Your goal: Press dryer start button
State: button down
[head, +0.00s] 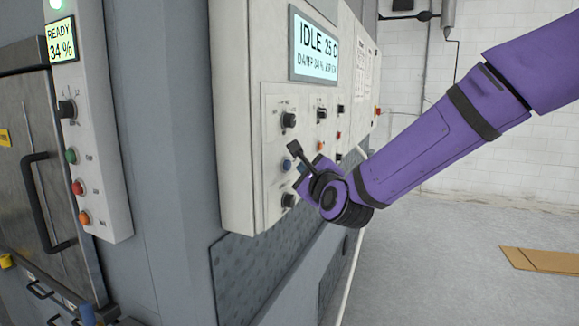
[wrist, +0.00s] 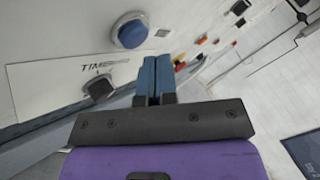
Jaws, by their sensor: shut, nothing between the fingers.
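The dryer control panel (head: 270,140) fills the middle of the head view. Its screen (head: 316,50) reads IDLE 25 C and DAMP 34 %. A round blue button (head: 286,165) sits between two black knobs on the panel's left column. The blue button also shows large in the wrist view (wrist: 131,32), above a dark knob (wrist: 99,88) marked TIME. My gripper (head: 301,166) is shut and empty, just right of the blue button. Its blue fingertips (wrist: 155,62) point at the panel area right of and below that button, apart from it. No start label is readable.
Another cabinet panel (head: 90,120) at left reads READY 34 % and has green, red and orange buttons. Cardboard (head: 545,261) lies at right on otherwise open floor.

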jog(key=shift+a, duration=0.15)
dwell(0.6)
jog(key=shift+w+a, duration=0.15)
jog(key=shift+a, duration=0.15)
jog(key=shift+w+a, duration=0.2)
jog(key=shift+a, duration=0.25)
dwell(0.8)
jog(key=shift+d, duration=0.1)
jog(key=shift+s+d, duration=0.35)
jog(key=shift+d, duration=0.4)
jog(key=shift+d, duration=0.1)
jog(key=shift+s+d, duration=0.3)
jog(key=shift+d, duration=0.45)
jog(key=shift+s+d, duration=0.25)
jog(key=shift+d, duration=0.5)
jog(key=shift+s+d, duration=0.3)
jog(key=shift+d, duration=0.45)
